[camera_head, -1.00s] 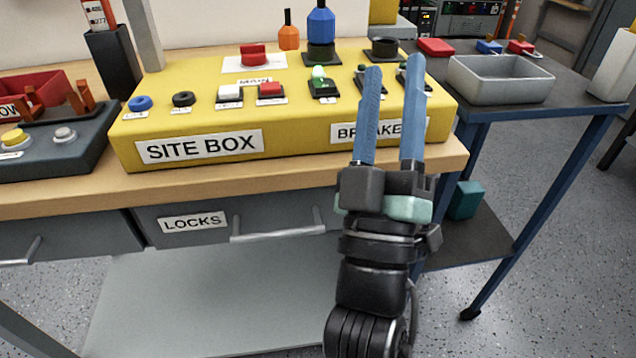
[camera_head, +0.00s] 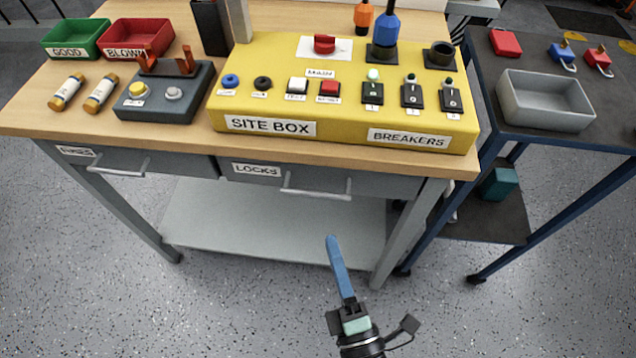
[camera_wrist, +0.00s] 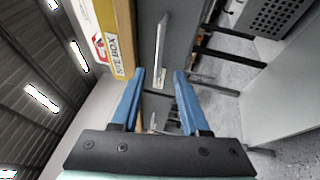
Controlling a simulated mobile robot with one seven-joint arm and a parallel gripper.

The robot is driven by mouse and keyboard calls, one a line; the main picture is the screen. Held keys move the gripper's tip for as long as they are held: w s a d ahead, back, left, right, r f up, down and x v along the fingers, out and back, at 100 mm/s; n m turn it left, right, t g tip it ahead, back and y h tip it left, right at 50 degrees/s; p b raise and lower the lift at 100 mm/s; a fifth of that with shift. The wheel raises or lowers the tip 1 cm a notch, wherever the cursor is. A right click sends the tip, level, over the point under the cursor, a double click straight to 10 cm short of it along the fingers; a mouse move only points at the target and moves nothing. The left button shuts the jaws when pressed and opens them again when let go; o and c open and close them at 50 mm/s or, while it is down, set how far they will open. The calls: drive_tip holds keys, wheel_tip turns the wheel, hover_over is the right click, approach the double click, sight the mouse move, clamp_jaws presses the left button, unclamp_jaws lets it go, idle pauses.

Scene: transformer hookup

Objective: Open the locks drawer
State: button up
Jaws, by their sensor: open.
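The locks drawer (camera_head: 375,186) is a grey drawer under the wooden bench top, labelled LOCKS, and it is shut. Its silver bar handle (camera_head: 316,193) runs along its front. My gripper (camera_head: 333,240) is in front of the bench and appears below the handle in the head view. The fingers overlap there, so only one shows clearly. In the wrist view my gripper (camera_wrist: 159,76) has its two blue fingers apart with nothing between them. The handle (camera_wrist: 162,38) stands upright in that turned view, ahead of the fingertips and in line with the gap, apart from them.
The yellow site box (camera_head: 345,125) sits on the bench above the drawer. Another drawer (camera_head: 175,163) is to the left, also shut. A grey lower shelf (camera_head: 270,225) and a bench leg (camera_head: 410,235) are below. A dark side table (camera_head: 590,143) stands right. The floor in front is clear.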

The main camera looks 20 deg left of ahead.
sight(317, 192)
drive_tip(key=x, duration=1.1)
clamp_jaws()
idle(1.1)
